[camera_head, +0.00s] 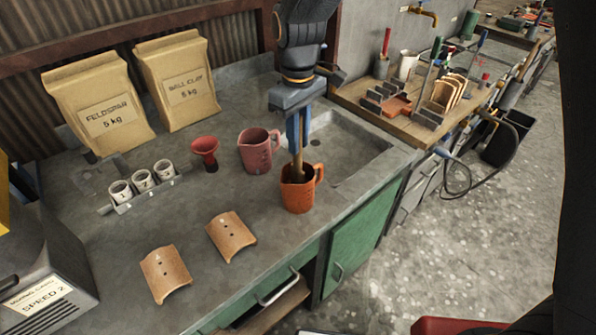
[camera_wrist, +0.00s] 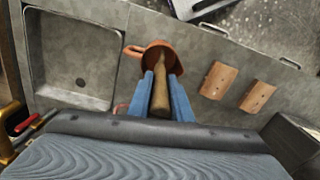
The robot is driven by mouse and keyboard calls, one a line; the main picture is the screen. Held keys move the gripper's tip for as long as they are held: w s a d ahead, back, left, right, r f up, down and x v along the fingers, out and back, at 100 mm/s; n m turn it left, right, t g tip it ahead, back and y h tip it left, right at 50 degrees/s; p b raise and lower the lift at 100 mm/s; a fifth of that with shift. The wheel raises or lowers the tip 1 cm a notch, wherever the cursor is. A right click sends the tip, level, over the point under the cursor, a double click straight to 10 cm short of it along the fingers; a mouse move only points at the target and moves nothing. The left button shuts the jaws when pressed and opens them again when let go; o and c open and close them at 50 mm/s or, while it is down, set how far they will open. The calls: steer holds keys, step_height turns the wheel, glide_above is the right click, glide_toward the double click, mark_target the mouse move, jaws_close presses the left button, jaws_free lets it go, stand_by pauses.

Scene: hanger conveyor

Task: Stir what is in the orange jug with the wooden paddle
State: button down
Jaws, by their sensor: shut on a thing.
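The orange jug (camera_head: 299,195) stands upright on the grey counter, just left of the sink's front corner, with its handle to the right. My gripper (camera_head: 297,140) is above the jug and points down, its blue fingers shut on the wooden paddle (camera_head: 297,170). The paddle goes down into the jug's mouth; its lower end and the jug's contents are hidden. In the wrist view the paddle (camera_wrist: 161,92) runs between the fingers (camera_wrist: 161,95) to the orange jug (camera_wrist: 176,68).
A pink jug (camera_head: 259,152) stands close behind and left of the orange jug. A red funnel-like cup (camera_head: 205,150), a rack of white cups (camera_head: 145,190) and two curved clay tiles (camera_head: 231,235) lie farther left. The sink (camera_head: 350,150) is at right.

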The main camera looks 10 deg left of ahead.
steer(key=shift+r+p, duration=1.2)
steer(key=shift+r, duration=4.9)
steer(key=shift+r, duration=1.9)
